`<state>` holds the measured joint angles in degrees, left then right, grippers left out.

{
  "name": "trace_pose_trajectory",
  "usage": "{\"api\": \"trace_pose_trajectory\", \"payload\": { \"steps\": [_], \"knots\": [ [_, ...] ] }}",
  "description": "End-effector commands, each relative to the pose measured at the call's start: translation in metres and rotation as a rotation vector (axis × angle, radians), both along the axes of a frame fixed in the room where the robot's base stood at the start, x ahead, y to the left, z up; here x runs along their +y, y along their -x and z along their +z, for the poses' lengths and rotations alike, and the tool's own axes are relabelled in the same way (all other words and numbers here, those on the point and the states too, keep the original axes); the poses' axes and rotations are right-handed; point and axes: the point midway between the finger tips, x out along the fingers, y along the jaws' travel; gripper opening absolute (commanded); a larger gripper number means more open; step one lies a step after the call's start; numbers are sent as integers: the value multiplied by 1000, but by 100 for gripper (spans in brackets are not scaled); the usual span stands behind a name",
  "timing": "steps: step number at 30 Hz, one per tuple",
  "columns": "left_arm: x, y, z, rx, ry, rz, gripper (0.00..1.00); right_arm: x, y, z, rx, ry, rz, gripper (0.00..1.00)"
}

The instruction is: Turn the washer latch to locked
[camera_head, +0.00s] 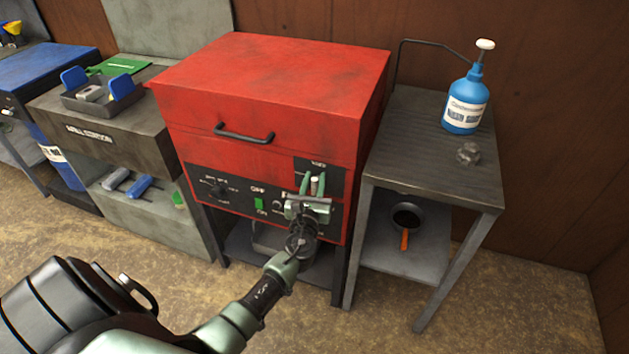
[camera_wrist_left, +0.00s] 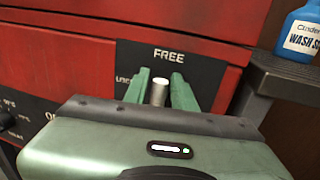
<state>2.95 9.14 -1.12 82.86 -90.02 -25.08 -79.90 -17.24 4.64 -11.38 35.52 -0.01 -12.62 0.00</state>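The washer is a red cabinet (camera_head: 262,105) with a lid, a black handle (camera_head: 244,134) and a dark control panel. Its latch (camera_head: 314,185) shows as a short silver post under the FREE label (camera_wrist_left: 168,55). A partly covered label starting "LOC" is to the left of the post. My left gripper (camera_head: 313,184) is at the panel, with its two green fingers on either side of the silver latch (camera_wrist_left: 159,91). I cannot tell whether they touch it. The gripper body hides the latch's lower part. My right gripper is not in view.
A grey side table (camera_head: 420,150) stands right of the washer, bearing a blue pump bottle (camera_head: 466,100) and a small grey lump (camera_head: 468,153). A pan (camera_head: 406,216) is on its lower shelf. A grey bench (camera_head: 100,130) stands left. Floor in front is clear.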

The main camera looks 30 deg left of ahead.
Motion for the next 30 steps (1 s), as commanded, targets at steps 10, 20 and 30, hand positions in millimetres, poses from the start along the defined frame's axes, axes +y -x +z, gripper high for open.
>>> {"api": "trace_pose_trajectory", "payload": {
  "steps": [10,20,30],
  "knots": [
    [0,0,0,0,0,0,0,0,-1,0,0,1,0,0],
    [1,1,0,-12,55,0,0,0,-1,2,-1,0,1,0],
    [6,2,0,-69,292,0,0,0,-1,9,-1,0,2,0]
  ]
}}
